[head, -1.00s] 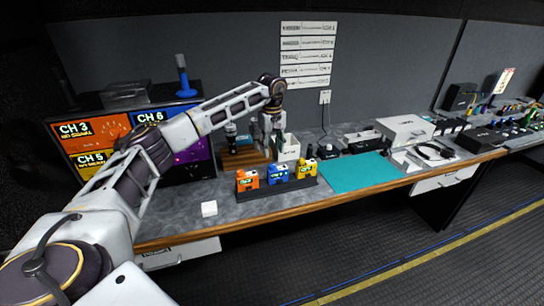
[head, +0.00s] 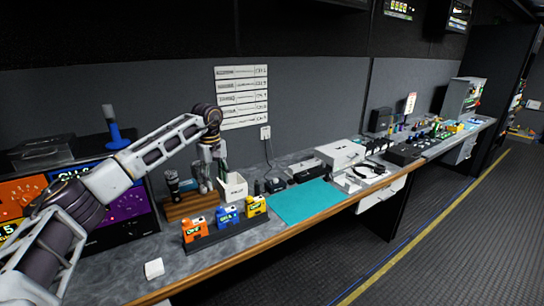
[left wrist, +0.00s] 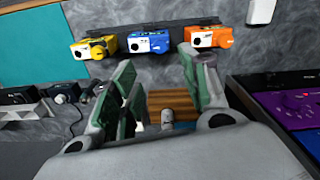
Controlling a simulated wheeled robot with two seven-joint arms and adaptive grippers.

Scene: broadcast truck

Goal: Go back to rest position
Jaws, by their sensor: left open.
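My left gripper (head: 208,178) is open and empty. It points down over the back of the bench, between a wooden block (head: 192,207) and a small white box (head: 233,187). In the left wrist view its green-padded fingers (left wrist: 165,85) stand apart with the wooden block visible between and below them. Orange (head: 194,229), blue (head: 228,216) and yellow (head: 256,206) units stand in a black rack in front of the gripper. They also show along the top of the left wrist view. My right gripper is in neither view.
A teal mat (head: 305,201) lies to the right of the rack. The floor (head: 450,230) at the right is clear.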

